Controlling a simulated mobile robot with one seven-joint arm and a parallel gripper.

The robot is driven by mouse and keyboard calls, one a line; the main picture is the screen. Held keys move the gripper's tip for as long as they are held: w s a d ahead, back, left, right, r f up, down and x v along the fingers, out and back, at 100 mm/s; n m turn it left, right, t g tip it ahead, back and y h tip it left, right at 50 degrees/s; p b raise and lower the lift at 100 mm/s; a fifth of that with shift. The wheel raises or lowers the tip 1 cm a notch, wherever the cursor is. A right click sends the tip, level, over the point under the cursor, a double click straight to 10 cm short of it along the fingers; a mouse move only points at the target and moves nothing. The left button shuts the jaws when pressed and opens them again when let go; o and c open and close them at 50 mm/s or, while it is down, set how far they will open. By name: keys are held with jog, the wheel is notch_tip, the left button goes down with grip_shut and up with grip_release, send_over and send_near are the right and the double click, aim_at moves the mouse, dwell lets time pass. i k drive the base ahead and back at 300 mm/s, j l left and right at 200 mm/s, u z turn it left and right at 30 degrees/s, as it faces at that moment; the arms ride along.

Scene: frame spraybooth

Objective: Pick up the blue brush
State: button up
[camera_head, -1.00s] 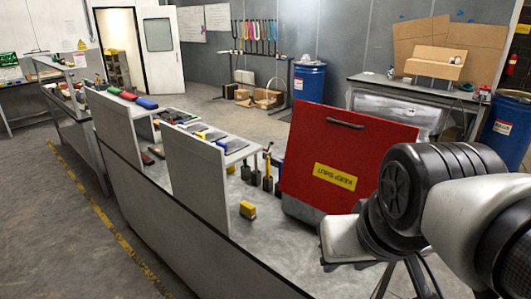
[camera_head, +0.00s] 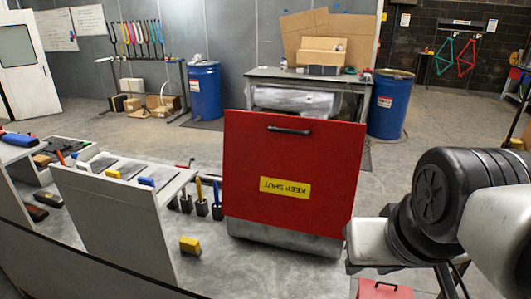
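Several blue items show, and I cannot tell for sure which is the blue brush. A long blue item (camera_head: 17,140), brush-like in shape, lies on top of the shelf unit at the far left edge. A blue-handled tool (camera_head: 217,194) stands upright in a dark holder beside the red panel. A small blue piece (camera_head: 147,181) sits at the front edge of the nearer shelf top. Only the upper links of my arm show at the right, well away from all of these. My gripper's fingers are not visible.
A red panel marked KEEP SHUT (camera_head: 295,170) stands on the grey bench between the arm and the tools. A yellow block (camera_head: 190,245) lies on the bench. Dividers (camera_head: 115,225) stand to its left. A red box (camera_head: 383,289) is low in front.

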aim_at(215, 187)
jog(key=j+z, duration=0.4)
jog(key=j, duration=2.45)
jog(key=i+z, duration=0.05)
jog(key=i, duration=0.05)
